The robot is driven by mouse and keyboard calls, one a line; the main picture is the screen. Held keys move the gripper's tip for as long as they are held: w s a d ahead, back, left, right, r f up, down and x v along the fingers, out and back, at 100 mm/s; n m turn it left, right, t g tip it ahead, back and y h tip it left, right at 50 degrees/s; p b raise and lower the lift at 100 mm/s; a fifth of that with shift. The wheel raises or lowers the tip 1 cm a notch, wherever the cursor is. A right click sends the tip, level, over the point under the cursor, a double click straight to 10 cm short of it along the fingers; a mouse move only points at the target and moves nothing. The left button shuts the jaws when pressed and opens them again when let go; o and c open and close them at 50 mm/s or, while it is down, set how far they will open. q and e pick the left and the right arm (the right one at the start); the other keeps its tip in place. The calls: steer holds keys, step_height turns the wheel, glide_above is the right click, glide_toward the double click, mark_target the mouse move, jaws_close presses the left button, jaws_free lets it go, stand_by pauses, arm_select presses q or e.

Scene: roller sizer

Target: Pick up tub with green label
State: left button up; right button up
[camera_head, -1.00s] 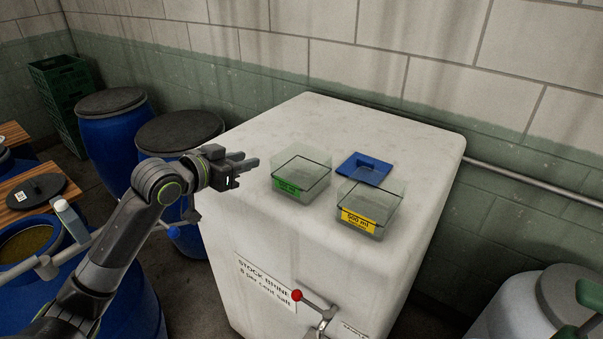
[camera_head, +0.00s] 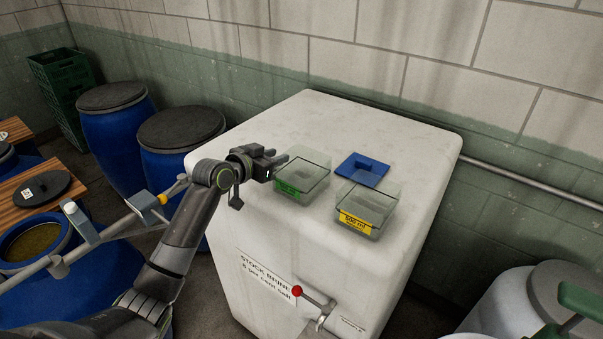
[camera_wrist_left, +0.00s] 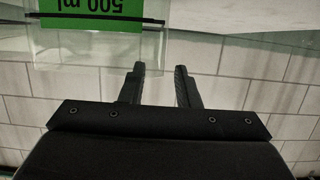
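The clear tub with the green label (camera_head: 303,174) stands on top of a white tank (camera_head: 300,115), near its left side. Its green label (camera_wrist_left: 92,14) reads 500 ml and appears upside down at the top left of the left wrist view. My left gripper (camera_head: 283,161) is at the tub's left edge in the head view; I cannot tell whether it touches. Its two fingers (camera_wrist_left: 160,72) are apart with nothing visible between them. My right gripper is not in view.
A clear tub with a yellow label (camera_head: 366,208) stands to the right of the green-labelled one. A blue square piece (camera_head: 362,170) lies behind them. A red-knobbed tap (camera_head: 315,300) is on the tank's front. Blue drums (camera_head: 115,130) stand at left.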

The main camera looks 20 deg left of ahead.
arm_select(q)
steer(key=shift+p+x, duration=0.35)
steer(key=shift+x, duration=1)
steer(key=shift+c, duration=0.3)
jaws_close()
